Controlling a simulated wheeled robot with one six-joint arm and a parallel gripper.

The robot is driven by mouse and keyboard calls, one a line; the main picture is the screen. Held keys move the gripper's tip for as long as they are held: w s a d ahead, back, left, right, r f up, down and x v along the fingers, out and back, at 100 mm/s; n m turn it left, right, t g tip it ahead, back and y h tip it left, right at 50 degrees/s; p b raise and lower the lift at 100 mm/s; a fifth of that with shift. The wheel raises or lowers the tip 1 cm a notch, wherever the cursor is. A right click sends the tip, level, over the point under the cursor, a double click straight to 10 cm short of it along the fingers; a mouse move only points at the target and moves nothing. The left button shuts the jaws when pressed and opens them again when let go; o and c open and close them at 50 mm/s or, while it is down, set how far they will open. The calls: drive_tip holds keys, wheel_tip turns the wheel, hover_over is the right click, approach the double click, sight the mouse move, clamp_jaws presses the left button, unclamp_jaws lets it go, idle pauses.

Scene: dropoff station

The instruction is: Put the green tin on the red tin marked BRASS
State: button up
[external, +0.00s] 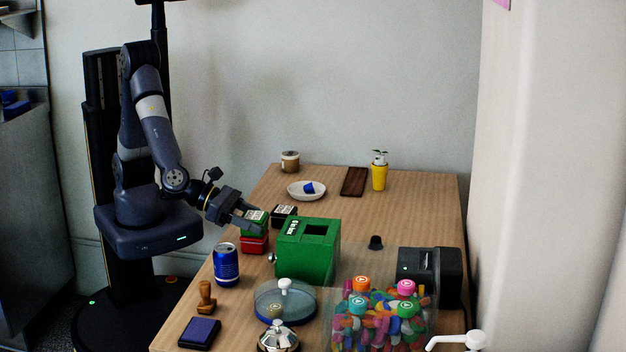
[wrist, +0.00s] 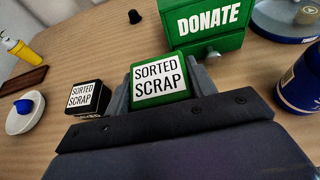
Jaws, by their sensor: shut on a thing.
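The green tin (external: 251,217) has a white label on top reading SORTED SCRAP, clear in the wrist view (wrist: 160,82). My gripper (wrist: 161,90) is shut on it, one finger on each side; in the external view my gripper (external: 247,223) reaches it from the left. The red tin (external: 254,243) stands on the table directly below the green tin. The two look stacked or nearly so; I cannot tell whether they touch. The red tin's marking is not readable, and the red tin is hidden in the wrist view.
A black tin (external: 284,216) labelled SORTED SCRAP stands just beyond, and the green DONATE box (external: 307,250) close to the right. A blue can (external: 226,265) stands nearer the front. A white dish (external: 307,195) holds a small blue thing.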

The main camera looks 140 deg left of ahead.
drive_tip(key=shift+f+b, duration=0.15)
drive_tip(key=shift+b, duration=0.15)
drive_tip(key=o, duration=1.1)
drive_tip(key=shift+r+p, duration=0.25)
drive_tip(key=shift+p, duration=0.15)
drive_tip(key=v, duration=1.2)
drive_tip(key=shift+p, duration=0.45)
